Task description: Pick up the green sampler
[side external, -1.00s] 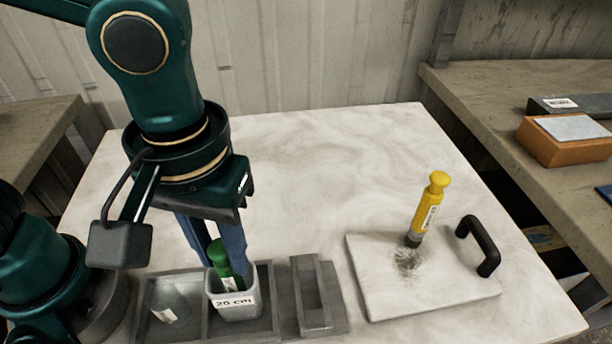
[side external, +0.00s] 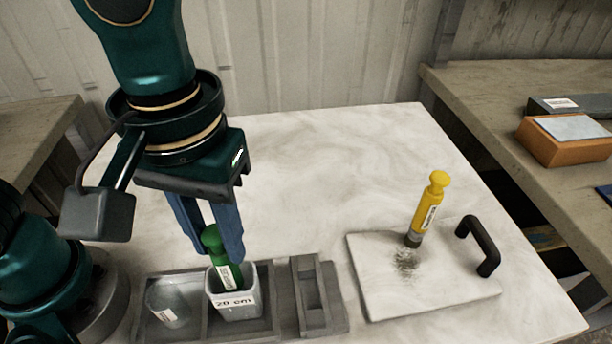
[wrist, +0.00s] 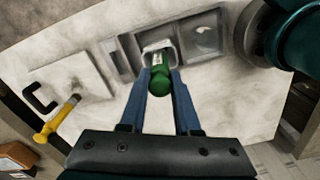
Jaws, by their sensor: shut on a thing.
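The green sampler (side external: 213,240) has a green cap and a white label. It stands slightly tilted, its lower part inside a white cup marked "20 cm" (side external: 236,305). My gripper (side external: 222,255) is above the cup, its blue fingers shut on the sampler's upper part. In the wrist view the green sampler (wrist: 160,85) sits between the two fingers (wrist: 161,80), with the cup (wrist: 155,49) just beyond. The sampler's lower end is hidden in the cup.
The cup stands in a grey tray (side external: 190,325) beside a clear cup (side external: 168,304). A grey slotted block (side external: 312,300) is to the right. A yellow sampler (side external: 428,210) leans upright on a white slab (side external: 375,290) with a black handle (side external: 480,245). The table behind is clear.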

